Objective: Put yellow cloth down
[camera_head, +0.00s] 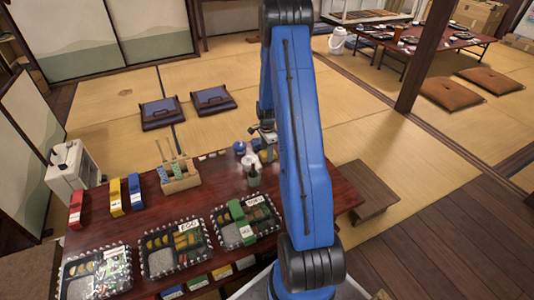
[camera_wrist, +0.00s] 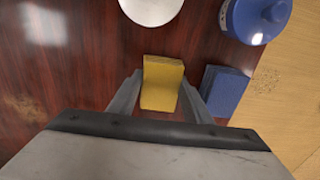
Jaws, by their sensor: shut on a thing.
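The yellow cloth (camera_wrist: 161,84) is a small folded block in the middle of the wrist view. My gripper (camera_wrist: 160,93) has one finger on each side of it and is shut on it. Dark red tabletop shows around the cloth; I cannot tell whether it touches the table or hangs just above it.
A blue folded block (camera_wrist: 224,92) lies close right of the cloth. A blue lidded pot (camera_wrist: 258,17) and a white round thing (camera_wrist: 151,9) stand beyond. Lunch boxes (camera_head: 173,248), a wooden holder (camera_head: 181,183) and a dark bottle (camera_head: 254,176) stand on the table.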

